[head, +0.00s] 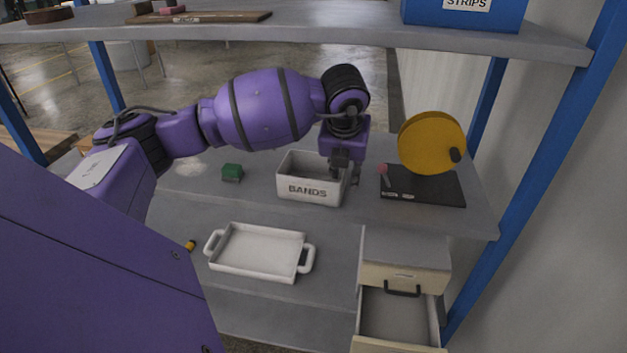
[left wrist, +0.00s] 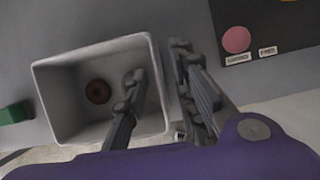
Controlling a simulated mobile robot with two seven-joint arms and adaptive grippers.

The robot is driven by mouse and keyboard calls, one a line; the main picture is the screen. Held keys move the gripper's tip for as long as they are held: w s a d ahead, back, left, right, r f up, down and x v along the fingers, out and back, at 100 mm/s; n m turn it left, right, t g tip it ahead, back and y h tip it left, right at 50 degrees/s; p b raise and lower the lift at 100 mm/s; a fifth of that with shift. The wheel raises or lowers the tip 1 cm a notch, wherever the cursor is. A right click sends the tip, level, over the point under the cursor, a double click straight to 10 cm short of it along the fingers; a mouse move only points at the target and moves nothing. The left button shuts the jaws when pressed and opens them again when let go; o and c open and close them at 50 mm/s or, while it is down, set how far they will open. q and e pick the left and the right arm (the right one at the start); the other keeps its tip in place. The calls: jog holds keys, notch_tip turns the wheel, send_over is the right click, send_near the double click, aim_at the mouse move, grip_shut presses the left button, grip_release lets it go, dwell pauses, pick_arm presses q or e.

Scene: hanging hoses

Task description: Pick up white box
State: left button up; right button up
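The white box (head: 311,191), marked "BANDS", stands upright on the middle shelf. It also shows in the left wrist view (left wrist: 45,95), with a small dark brown ring (left wrist: 98,91) on its floor. My left gripper (head: 345,172) points down at the box's right side. In the left wrist view its fingers (left wrist: 158,66) are apart, one over the box's inside and one outside its right wall. The wall lies between them with gaps visible. My right gripper is not in view.
A black board (head: 430,188) with a yellow disc (head: 432,142) and a pink knob stands close right of the box. A green block (head: 232,172) is to its left. A white tray (head: 258,249) and an open drawer (head: 398,318) are below. The upper shelf (head: 330,38) runs above the arm.

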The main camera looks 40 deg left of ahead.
pick_arm(q)
jog(key=shift+f, duration=0.2)
dwell(0.3)
grip_shut()
jog(key=shift+r, duration=0.1)
